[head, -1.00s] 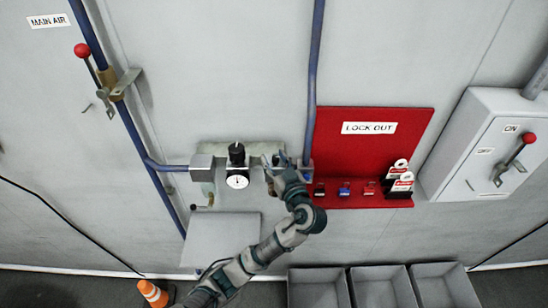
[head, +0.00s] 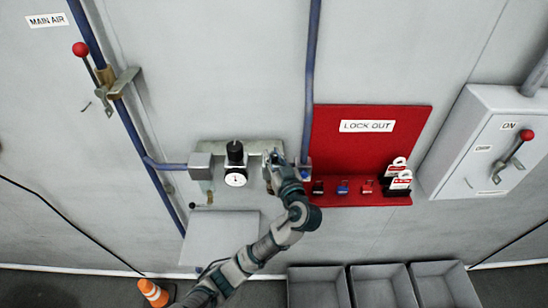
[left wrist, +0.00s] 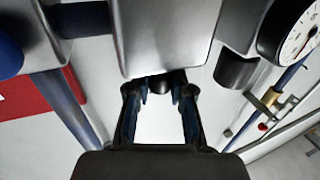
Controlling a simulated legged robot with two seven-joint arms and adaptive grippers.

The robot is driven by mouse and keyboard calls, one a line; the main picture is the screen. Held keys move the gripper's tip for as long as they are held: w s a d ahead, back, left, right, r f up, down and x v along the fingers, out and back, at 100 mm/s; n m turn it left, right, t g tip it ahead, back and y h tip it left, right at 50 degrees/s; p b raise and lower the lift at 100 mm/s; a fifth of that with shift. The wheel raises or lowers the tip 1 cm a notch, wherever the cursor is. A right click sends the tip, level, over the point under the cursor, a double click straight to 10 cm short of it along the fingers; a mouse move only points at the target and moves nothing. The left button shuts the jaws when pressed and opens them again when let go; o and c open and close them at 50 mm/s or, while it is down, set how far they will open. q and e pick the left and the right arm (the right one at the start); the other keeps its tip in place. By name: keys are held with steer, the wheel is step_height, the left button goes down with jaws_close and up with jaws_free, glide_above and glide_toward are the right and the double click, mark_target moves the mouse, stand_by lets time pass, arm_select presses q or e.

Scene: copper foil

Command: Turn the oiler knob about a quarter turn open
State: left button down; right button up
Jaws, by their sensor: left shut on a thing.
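The oiler is the grey metal block on the pipe line, seen close in the left wrist view (left wrist: 163,35); in the head view my left gripper largely covers it. A small dark knob (left wrist: 163,84) sits at the block's edge in the left wrist view. My left gripper (head: 274,160) reaches it from below right, and its fingers show in the left wrist view (left wrist: 162,92) on both sides of the knob. The jaws are shut on the knob. Its turn angle cannot be read. My right gripper is not in view.
A pressure gauge (head: 236,178) with a black regulator knob (head: 235,153) is just left of my left gripper. A red lockout board (head: 340,150) is close on the right. A grey shelf (head: 222,235) is below left. Grey bins (head: 318,273) stand at the bottom.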

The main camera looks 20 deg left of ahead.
arm_select(q)
steer(key=m+t+h, duration=0.1)
steer(key=m+h, duration=0.1)
steer(key=shift+t+h, duration=0.3)
steer(key=shift+h, duration=0.1)
steer(key=m+t+h, duration=0.1)
steer(key=h, duration=0.1)
steer(key=shift+m+h, duration=0.3)
steer(key=shift+m, duration=0.1)
steer(key=m+h+p, duration=0.2)
steer(key=h, duration=0.1)
steer(key=m+h+p, duration=0.1)
steer(key=m+h, duration=0.1)
steer(key=h, duration=0.1)
steer(key=shift+a+r+t+h+p, duration=0.1)
steer(key=shift+r+t+h+p, duration=0.1)
steer(key=shift+t+h+p, duration=0.2)
steer(key=shift+m+h+p, duration=0.35)
steer(key=shift+m+h, duration=0.55)
steer(key=shift+h, duration=0.2)
steer(key=shift+f+m+g+h, duration=0.1)
steer(key=shift+m+g+h, duration=0.4)
steer(key=shift+m+h, duration=0.5)
steer(key=shift+h+p, duration=0.3)
steer(key=shift+h, duration=0.2)
steer(key=c, duration=1.1)
jaws_free()
steer(key=shift+c, duration=0.2)
steer(key=shift+o, duration=0.6)
steer(key=shift+w+f, duration=0.15)
